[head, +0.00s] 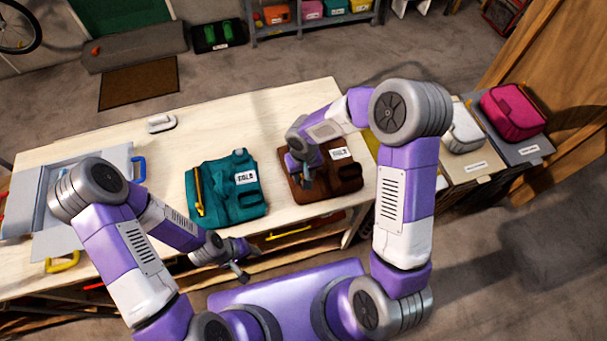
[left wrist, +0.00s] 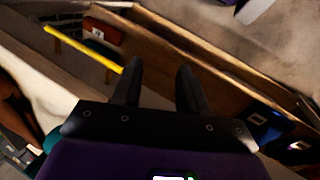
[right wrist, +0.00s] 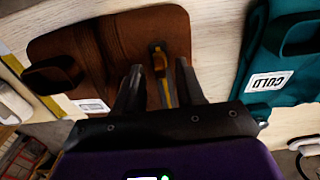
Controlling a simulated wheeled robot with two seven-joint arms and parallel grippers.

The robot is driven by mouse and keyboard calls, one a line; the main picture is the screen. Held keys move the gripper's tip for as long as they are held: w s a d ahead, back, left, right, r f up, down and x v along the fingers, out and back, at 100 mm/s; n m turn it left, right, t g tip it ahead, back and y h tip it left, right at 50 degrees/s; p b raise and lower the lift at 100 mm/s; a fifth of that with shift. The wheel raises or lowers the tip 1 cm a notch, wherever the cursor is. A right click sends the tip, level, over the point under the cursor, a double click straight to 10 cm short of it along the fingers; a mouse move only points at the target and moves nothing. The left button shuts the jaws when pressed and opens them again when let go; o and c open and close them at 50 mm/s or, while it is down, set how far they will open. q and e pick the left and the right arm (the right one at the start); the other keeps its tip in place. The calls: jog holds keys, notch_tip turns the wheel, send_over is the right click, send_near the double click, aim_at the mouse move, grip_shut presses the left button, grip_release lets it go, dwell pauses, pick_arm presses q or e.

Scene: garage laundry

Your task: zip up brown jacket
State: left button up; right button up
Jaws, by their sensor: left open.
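The brown jacket (head: 346,183) lies flat on the pale table, with a white label at its upper right. My right gripper (head: 303,180) is over the jacket's left part and hides some of it. In the right wrist view the jacket (right wrist: 105,50) shows a zip (right wrist: 159,60) with a dark and orange slider and a yellow strip. The right fingers (right wrist: 159,72) are apart, with the zip between them; contact cannot be told. My left gripper (head: 240,268) is open and empty in front of the table's front edge. Its parted fingers show in the left wrist view (left wrist: 159,75).
A teal jacket (head: 228,190) labelled COLD with a yellow strip lies left of the brown one. A grey-blue folding board (head: 110,165) is at the table's left. Pink (head: 512,112) and white (head: 462,130) bags stand at the right. Bare table (head: 255,120) lies behind the jackets.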

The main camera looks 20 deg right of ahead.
jog(key=shift+s+f, duration=0.2)
jog(key=shift+w, duration=0.1)
grip_shut()
dwell(1.3)
